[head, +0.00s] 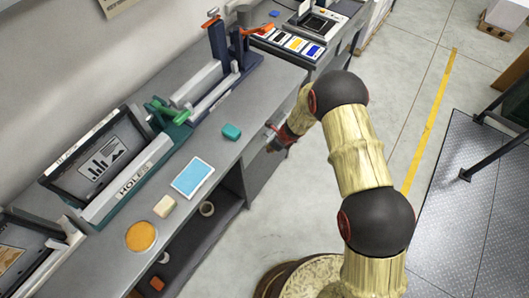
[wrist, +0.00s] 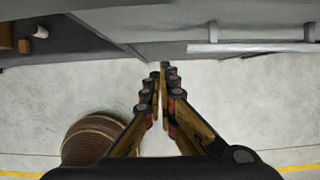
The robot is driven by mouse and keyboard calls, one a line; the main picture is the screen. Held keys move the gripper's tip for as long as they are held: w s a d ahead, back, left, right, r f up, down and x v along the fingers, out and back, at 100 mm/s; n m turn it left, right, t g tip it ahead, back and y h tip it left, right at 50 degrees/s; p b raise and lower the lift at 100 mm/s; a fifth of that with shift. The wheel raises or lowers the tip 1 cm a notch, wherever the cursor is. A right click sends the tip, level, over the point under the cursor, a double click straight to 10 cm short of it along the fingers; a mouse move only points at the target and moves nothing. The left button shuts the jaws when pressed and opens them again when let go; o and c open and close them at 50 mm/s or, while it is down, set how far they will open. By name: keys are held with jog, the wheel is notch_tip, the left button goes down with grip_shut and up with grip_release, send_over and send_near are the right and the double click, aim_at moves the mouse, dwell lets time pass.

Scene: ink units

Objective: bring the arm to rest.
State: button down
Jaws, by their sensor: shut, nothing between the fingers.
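My gripper (head: 272,138) is at the end of my bent arm, just off the front edge of the grey workbench (head: 262,88) in the head view. In the wrist view my gripper (wrist: 163,66) has its fingertips together with nothing between them. The fingers point toward the grey front of the bench, over pale floor. My arm arches up from the lower right of the head view.
Open shelves lie below.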

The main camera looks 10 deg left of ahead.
jog(key=v, duration=0.5)
jog(key=shift+s, duration=0.15)
